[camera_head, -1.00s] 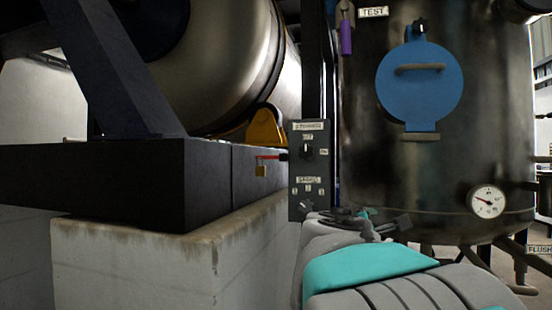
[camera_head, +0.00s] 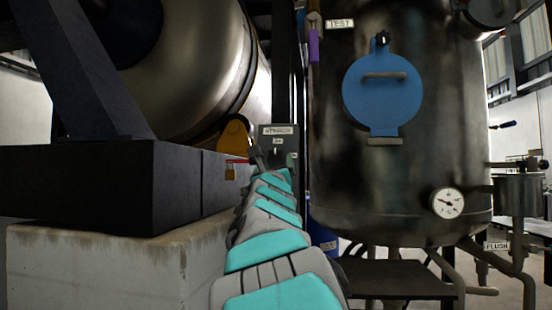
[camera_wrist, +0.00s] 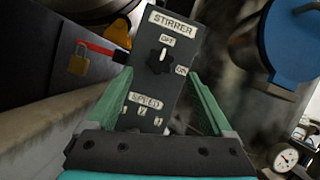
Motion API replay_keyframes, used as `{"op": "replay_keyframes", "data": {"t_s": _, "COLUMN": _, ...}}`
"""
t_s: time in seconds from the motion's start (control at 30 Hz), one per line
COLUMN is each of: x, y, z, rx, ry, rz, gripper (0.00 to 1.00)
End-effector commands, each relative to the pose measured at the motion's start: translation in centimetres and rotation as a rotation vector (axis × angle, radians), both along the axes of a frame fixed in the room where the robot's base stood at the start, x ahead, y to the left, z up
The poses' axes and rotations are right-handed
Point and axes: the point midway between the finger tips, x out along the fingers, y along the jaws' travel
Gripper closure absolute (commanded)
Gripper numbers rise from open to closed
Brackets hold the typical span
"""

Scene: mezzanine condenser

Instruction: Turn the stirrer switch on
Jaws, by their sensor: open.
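The stirrer switch box (camera_wrist: 178,88) is a dark grey panel, tilted in the wrist view. It has a STIRRER label at the top, OFF above the knob and ON to its right. The black stirrer knob (camera_wrist: 158,63) has its white mark pointing up toward OFF. My gripper (camera_wrist: 160,74) is open, its green fingers on either side of the panel in the picture, with the knob between the tips. Contact cannot be told. In the head view, the box's upper part (camera_head: 278,131) shows and my arm hides the rest.
A red-handled lever with a brass padlock (camera_wrist: 79,65) is left of the box. A large steel vessel (camera_head: 400,165) with a blue round hatch (camera_head: 383,92) and a dial gauge (camera_head: 447,203) stands to the right. A concrete plinth (camera_head: 110,270) is at lower left.

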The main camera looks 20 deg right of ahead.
Motion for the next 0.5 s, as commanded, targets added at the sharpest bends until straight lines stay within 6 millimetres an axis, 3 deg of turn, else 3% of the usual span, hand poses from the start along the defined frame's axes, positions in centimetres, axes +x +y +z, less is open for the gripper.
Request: {"op": "replay_keyframes", "data": {"t_s": 0.5, "x": 5.0, "y": -2.6, "z": 2.3, "rx": 0.006, "ry": 0.003, "rz": 0.001, "gripper": 0.15}}
